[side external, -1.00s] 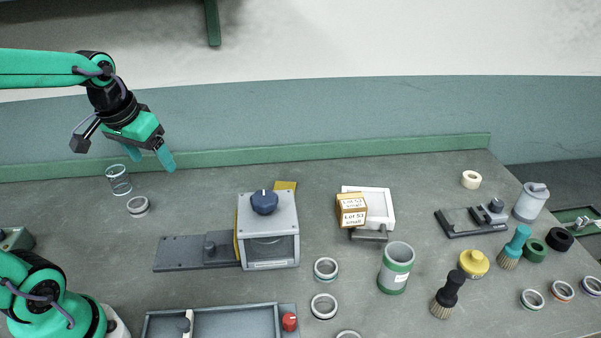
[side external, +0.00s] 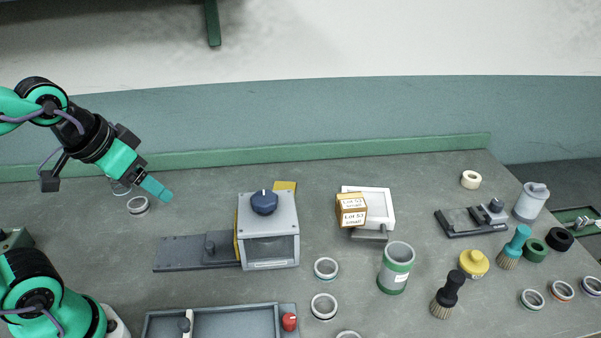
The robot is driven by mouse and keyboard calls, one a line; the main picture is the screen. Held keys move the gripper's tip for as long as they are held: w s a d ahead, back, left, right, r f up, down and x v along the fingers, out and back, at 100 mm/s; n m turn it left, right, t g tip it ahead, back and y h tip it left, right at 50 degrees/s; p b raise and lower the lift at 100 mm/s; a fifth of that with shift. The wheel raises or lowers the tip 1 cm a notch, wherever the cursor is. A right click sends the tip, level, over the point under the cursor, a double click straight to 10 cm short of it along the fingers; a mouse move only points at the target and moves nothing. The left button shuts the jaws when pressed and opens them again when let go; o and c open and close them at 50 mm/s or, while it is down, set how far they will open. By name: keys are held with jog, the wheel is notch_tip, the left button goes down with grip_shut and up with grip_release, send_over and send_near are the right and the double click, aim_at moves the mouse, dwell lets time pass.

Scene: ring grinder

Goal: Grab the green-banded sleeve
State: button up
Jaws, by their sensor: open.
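Several pieces match green banding. A tall pale cylinder (side external: 397,268) with green bands and a white label stands upright right of centre. A short ring (side external: 326,268) with a greenish band lies to its left, and another short ring (side external: 532,299) with a green band is at the far right. I cannot tell which one is the sleeve. My gripper (side external: 160,190) is open and empty, in the air at the upper left, far from all of these. Its fingers overlap in this view.
A grey machine box (side external: 269,235) with a blue knob stands between my gripper and the cylinder. A grey tray (side external: 235,321) is in front.

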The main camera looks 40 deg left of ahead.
jog(key=shift+o, duration=0.7)
jog(key=w+d+r+g, duration=0.1)
jog(key=w+d+r, duration=0.35)
jog(key=w, duration=0.55)
jog(key=m+g, duration=0.2)
jog(key=g, duration=0.3)
send_over(400, 251)
jog(key=s, duration=0.3)
notch_tip(400, 251, down, 19)
jog(key=shift+w+d+f, duration=0.15)
jog(key=shift+f, duration=0.55)
jog(key=shift+w+d+f, duration=0.1)
jog(key=shift+d+f, duration=0.05)
jog(key=shift+f, duration=0.5)
jog(key=shift+f, duration=0.1)
